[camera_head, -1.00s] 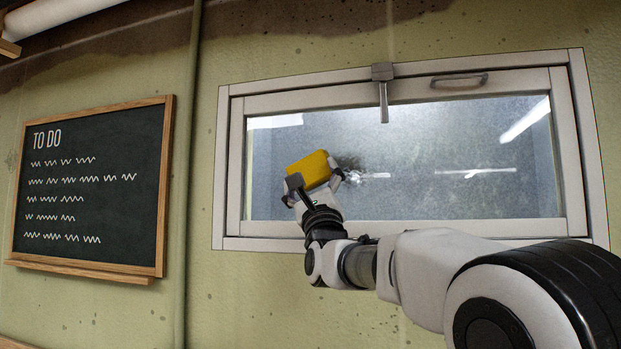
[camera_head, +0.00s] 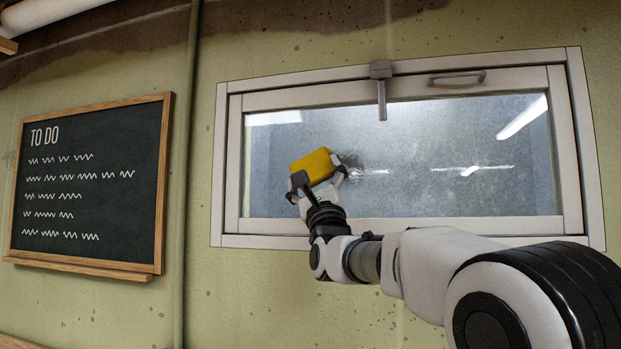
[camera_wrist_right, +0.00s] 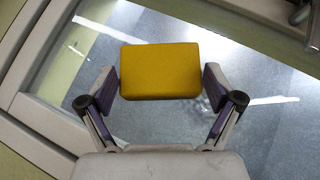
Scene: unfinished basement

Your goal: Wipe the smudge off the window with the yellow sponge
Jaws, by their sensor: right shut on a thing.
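The yellow sponge (camera_head: 313,167) is held between the fingers of my right gripper (camera_head: 318,178), in front of the left part of the window (camera_head: 420,195). In the right wrist view the sponge (camera_wrist_right: 160,71) sits squarely between both fingertips of the right gripper (camera_wrist_right: 160,82). I cannot tell whether it touches the glass. A dark smudge (camera_head: 352,160) shows on the glass just right of the sponge, partly hidden by the gripper. My left gripper is not in view.
A white frame (camera_head: 218,170) surrounds the window, with a latch (camera_head: 381,90) and a handle (camera_head: 457,79) at its top. A vertical pipe (camera_head: 187,200) runs between the window and a chalkboard (camera_head: 90,185) on the left.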

